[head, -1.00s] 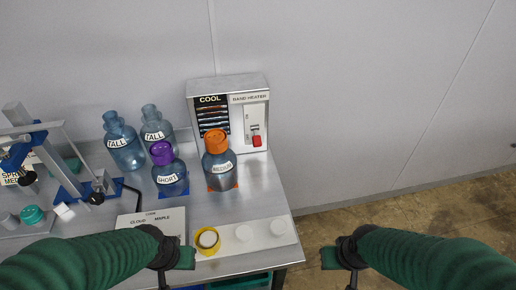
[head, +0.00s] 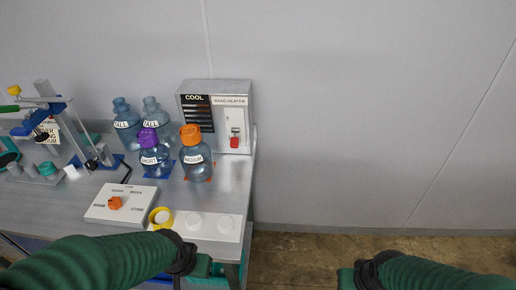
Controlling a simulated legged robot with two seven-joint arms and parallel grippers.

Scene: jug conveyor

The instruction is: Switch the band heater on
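The band heater (head: 215,117) is a grey metal box at the back right of the table, against the wall. Its panel reads COOL above a dark grille and BAND HEATER on the right. A red-handled switch (head: 234,142) sits low in a white slot on the right part of the panel, its handle at the lower end. My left gripper (head: 190,280) is at the table's front edge, well in front of the heater, with its fingers mostly cut off. My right gripper (head: 350,280) is over the floor to the right, also cut off. Neither touches the heater.
A medium jug with an orange cap (head: 195,155) stands just in front of the heater's left part. A purple-capped short jug (head: 153,155) and two tall jugs stand left of it. A dial box (head: 122,203) and a yellow ring (head: 161,217) lie nearer the front.

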